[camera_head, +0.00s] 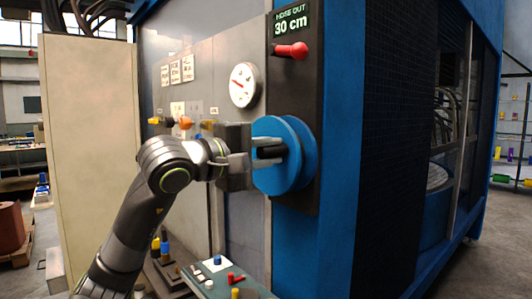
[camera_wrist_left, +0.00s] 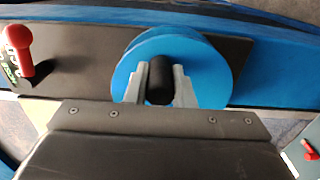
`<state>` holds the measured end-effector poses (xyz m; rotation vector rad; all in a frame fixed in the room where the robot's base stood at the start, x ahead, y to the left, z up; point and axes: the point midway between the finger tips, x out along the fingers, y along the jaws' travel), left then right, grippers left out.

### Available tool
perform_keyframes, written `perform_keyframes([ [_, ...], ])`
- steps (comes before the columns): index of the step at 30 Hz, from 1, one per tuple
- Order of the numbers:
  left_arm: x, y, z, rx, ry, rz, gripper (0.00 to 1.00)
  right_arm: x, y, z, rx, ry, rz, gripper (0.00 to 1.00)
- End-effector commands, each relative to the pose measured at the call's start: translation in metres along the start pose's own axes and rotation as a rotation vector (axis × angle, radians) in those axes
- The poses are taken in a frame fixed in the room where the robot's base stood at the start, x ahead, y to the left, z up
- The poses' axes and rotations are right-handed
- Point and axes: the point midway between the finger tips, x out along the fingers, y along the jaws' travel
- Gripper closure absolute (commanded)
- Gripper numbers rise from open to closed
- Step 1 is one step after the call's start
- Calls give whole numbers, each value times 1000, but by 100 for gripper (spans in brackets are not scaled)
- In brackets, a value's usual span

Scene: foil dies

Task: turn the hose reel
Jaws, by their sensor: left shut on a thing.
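The blue hose reel (camera_head: 303,138) is mounted on a dark vertical panel (camera_head: 297,83) at the front of the blue cabinet. A black handle (camera_wrist_left: 160,82) sticks out from the reel's face. My left gripper (camera_head: 272,152) is shut on this handle, with one grey finger on each side of it. In the left wrist view the reel (camera_wrist_left: 205,62) shows behind the fingers. A display (camera_head: 291,22) above the reel reads "HOSE OUT 30 cm". My right gripper is in neither view.
A red-knobbed lever (camera_head: 291,51) sticks out of the panel above the reel. A round gauge (camera_head: 244,85) is on the wall to the left. Below the arm, a bench (camera_head: 207,270) carries several small coloured items.

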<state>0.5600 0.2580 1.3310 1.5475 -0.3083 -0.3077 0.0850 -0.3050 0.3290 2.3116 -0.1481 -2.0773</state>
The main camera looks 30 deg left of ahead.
Motion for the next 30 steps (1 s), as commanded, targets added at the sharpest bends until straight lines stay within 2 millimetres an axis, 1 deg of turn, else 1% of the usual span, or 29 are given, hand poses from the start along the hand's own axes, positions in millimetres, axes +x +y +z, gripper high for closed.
perform_keyframes([
  [3,0,-3,1,52,-1,3,100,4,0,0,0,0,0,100],
  [10,0,-5,2,107,0,3,100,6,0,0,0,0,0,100],
  [24,0,-5,2,116,0,3,100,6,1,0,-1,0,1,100],
  [25,0,-5,2,116,0,2,74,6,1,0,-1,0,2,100],
  [29,0,-6,2,115,0,2,57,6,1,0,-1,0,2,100],
  [30,0,-6,2,115,0,1,56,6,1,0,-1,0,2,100],
])
